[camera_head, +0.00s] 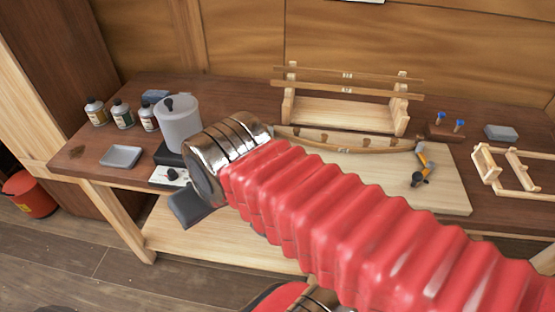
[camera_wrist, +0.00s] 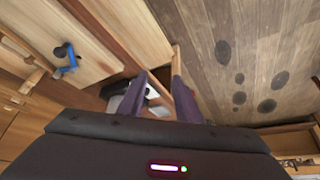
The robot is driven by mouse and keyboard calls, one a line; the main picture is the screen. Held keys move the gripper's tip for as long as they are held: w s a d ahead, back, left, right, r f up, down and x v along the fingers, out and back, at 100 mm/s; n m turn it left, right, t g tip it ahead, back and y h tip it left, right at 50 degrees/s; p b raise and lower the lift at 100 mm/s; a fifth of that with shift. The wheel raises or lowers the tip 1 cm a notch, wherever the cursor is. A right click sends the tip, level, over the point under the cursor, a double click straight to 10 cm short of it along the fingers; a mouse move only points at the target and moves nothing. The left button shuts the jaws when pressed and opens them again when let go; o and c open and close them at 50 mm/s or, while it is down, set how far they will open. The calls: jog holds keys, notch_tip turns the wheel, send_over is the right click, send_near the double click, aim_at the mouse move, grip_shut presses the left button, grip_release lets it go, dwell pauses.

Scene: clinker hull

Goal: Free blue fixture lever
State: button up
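In the wrist view, a blue lever-like piece (camera_wrist: 66,68) with a dark round knob lies on a pale wooden board at the upper left, well apart from my gripper (camera_wrist: 161,72). The gripper's two dark fingers are spread apart with no held object visible between them. In the head view, the curved plank fixture (camera_head: 345,147) lies on the pale board (camera_head: 450,197), with an orange-handled clamp (camera_head: 423,155) near its right end. Two blue-topped pegs (camera_head: 450,121) stand farther back. My red arm hides part of the board, and I cannot tell which blue part is the lever.
A grey pot (camera_head: 179,125), several bottles (camera_head: 121,115) and a grey tray (camera_head: 121,157) stand on the left of the bench. A wooden rack (camera_head: 345,112) stands at the back. A pale wooden frame (camera_head: 512,172) lies at the right. A red bucket (camera_head: 27,195) is on the floor.

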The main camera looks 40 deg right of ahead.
jog(key=shift+o, duration=0.5)
jog(key=shift+o, duration=1.1)
jog(key=shift+w+d+r, duration=0.1)
jog(key=shift+w+d, duration=0.05)
jog(key=shift+d, duration=0.1)
jog(key=w+d+m+g, duration=0.1)
jog(key=w+d+m, duration=0.2)
jog(key=d+m, duration=0.4)
jog(key=w+d+f+m+g, duration=0.1)
jog(key=d+m, duration=0.7)
jog(key=d, duration=1.2)
jog(key=w+g, duration=0.1)
jog(key=w, duration=0.1)
jog(key=shift+w+f+y, duration=0.2)
jog(key=shift+w+y, duration=0.1)
jog(key=shift+w, duration=0.05)
jog(key=shift+d, duration=0.1)
jog(key=x, duration=1.3)
jog(key=shift+s+f, duration=0.15)
jog(key=shift+f, duration=0.3)
